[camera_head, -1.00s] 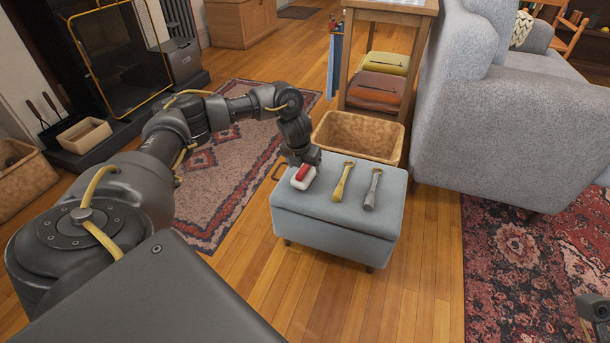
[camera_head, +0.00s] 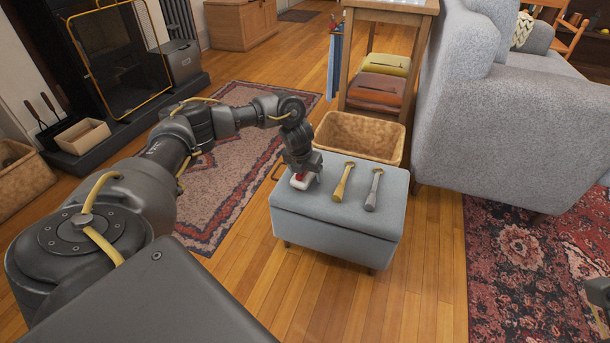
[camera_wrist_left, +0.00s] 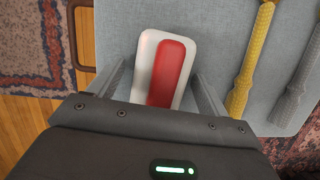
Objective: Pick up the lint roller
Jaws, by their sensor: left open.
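A white, rounded block with a red top strip, which seems to be the lint roller (camera_head: 299,182), lies on the grey-blue ottoman (camera_head: 330,232) near its left end. My left gripper (camera_head: 301,174) is right over it, pointing down, and partly hides it. In the left wrist view the white and red block (camera_wrist_left: 172,68) sits between the open fingers of the left gripper (camera_wrist_left: 158,76). A gap shows beside the right finger; I cannot tell whether the left finger touches.
A yellow handled tool (camera_head: 343,183) and a grey one (camera_head: 373,190) lie to the right on the ottoman. A tan basket (camera_head: 360,138) stands just behind it. A grey armchair (camera_head: 480,110) is at the right. The wooden floor in front is clear.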

